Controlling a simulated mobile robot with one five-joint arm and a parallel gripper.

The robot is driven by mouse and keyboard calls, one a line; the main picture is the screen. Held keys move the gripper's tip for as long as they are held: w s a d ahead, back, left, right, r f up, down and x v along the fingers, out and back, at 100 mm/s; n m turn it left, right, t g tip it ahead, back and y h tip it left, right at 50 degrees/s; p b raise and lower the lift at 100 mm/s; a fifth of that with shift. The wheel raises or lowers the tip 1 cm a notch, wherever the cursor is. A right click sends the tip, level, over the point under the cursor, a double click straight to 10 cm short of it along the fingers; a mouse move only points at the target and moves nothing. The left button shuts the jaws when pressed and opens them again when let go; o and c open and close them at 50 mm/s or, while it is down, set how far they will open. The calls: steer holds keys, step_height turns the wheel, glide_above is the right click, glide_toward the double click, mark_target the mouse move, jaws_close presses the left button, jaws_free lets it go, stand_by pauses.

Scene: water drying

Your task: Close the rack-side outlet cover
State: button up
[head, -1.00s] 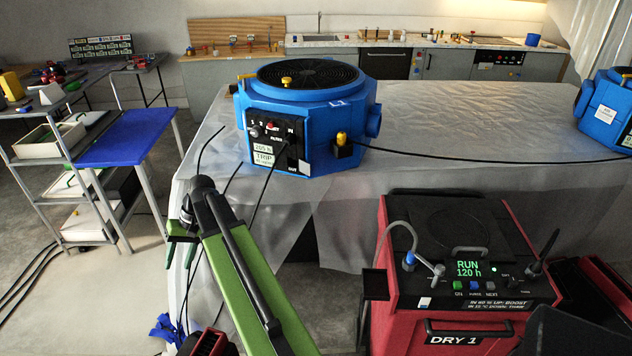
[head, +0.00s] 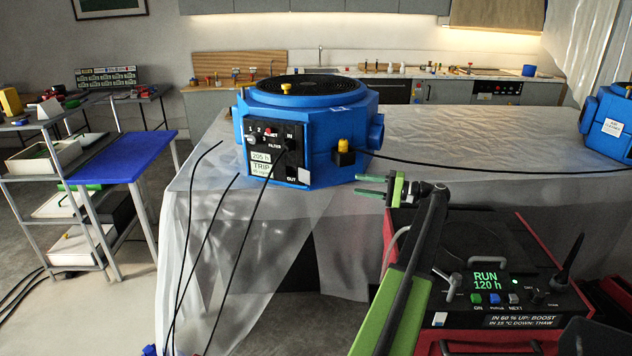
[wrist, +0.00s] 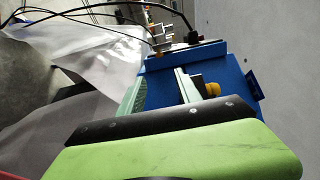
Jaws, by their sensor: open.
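The blue machine (head: 310,120) stands on the sheet-covered table, with a black panel (head: 274,152) on its left front. A small pale flap (head: 304,174) sits beside the OUT marking; I cannot tell whether it is the outlet cover or how far it stands open. A black block with a yellow knob (head: 343,148) is on the machine's front right. My gripper (head: 359,186) is open and empty, pointing left, in front of and below that block in the head picture. In the wrist view, its green fingers (wrist: 158,88) show against the blue body, beside the yellow knob (wrist: 211,90).
A red dryer (head: 478,275) stands at the lower right, below my arm. A second blue machine (head: 606,125) is at the far right. A rack (head: 50,170) stands at the left.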

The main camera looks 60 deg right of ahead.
mark_target(305, 175)
steer(key=x, duration=1.6)
steer(key=shift+w, duration=0.25)
jaws_close()
steer(key=shift+a, duration=0.1)
